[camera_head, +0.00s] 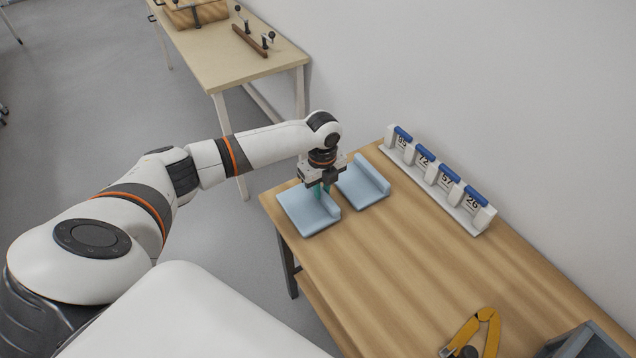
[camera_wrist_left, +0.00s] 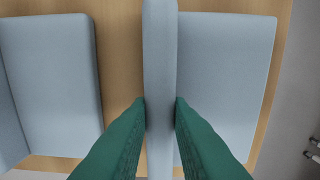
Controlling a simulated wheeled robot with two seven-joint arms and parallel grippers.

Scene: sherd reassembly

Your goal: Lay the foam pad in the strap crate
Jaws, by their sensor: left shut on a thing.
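Two light blue L-shaped pads, each with a raised edge, lie side by side on the wooden table. My left gripper (camera_head: 322,188) points down and is shut on the raised edge of the left pad (camera_head: 304,212). In the left wrist view its green fingers (camera_wrist_left: 160,105) press both sides of that edge, with the pad's flat part (camera_wrist_left: 226,75) to the right. The pad looks at table level; I cannot tell if it is lifted. The other pad (camera_head: 359,190) is apart from it. I cannot identify the strap crate for certain. My right gripper is out of view.
A white rack (camera_head: 437,184) with blue-topped, numbered holders stands along the wall. A wooden box (camera_head: 196,14) sits on the back table (camera_head: 222,58). The wooden table's middle (camera_head: 395,265) is clear.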

